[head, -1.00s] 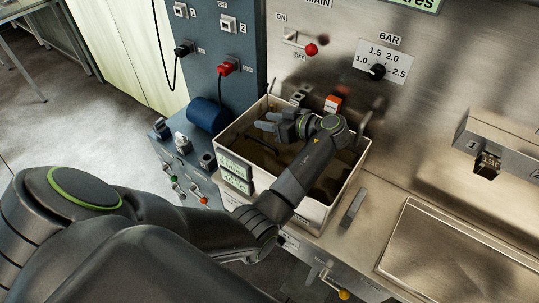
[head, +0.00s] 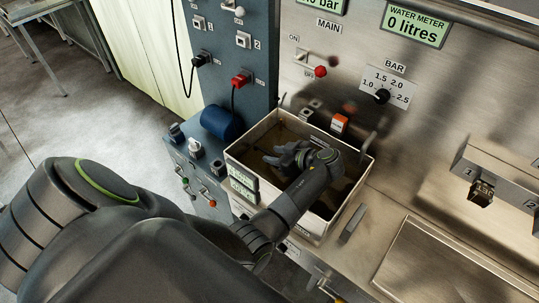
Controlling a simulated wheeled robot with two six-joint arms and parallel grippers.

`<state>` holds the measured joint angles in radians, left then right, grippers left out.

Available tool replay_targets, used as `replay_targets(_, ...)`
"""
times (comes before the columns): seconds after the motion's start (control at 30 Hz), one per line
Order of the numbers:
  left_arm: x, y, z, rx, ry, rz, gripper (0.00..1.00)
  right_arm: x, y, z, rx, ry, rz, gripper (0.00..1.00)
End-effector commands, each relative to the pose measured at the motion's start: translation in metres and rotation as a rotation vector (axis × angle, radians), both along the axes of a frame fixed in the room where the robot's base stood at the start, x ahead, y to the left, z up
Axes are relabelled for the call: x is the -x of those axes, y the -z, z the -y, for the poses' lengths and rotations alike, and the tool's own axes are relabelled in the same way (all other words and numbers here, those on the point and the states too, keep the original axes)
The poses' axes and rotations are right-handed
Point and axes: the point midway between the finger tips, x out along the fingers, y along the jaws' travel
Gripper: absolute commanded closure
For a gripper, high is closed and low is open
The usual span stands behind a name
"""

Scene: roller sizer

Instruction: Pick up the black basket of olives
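I cannot make out a black basket of olives in the head view. A cream-walled open bin (head: 304,224) with a dark interior stands against the steel panel. My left arm reaches across it from the left. My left gripper (head: 281,154) is over or inside the bin's opening, with its fingers pointing left. The fingers look apart, with nothing visible between them. My forearm and gripper hide part of the bin's inside. My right gripper is not in view.
A blue control column (head: 239,70) with plugs and switches stands behind left of the bin. A red-knobbed lever (head: 320,71) and a pressure dial (head: 382,96) are on the steel panel behind. A flat steel tray (head: 440,262) lies to the right. Open floor shows at left.

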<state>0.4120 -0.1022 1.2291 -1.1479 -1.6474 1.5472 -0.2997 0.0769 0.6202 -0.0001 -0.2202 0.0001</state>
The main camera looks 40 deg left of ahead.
Motion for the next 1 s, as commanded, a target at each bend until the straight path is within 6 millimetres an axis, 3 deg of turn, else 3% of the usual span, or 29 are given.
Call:
replay_targets(0.3,0.0,0.0032,-0.0043,0.001,-0.001,-0.001,0.65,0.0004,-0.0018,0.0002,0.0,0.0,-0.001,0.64)
replay_targets(0.57,-0.0001,0.0028,-0.0042,0.001,0.0,0.0,0.99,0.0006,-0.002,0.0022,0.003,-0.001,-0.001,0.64)
replay_targets(1.0,-0.0002,0.0027,-0.0042,0.0,0.0,0.0,1.0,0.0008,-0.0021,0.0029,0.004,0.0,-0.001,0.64)
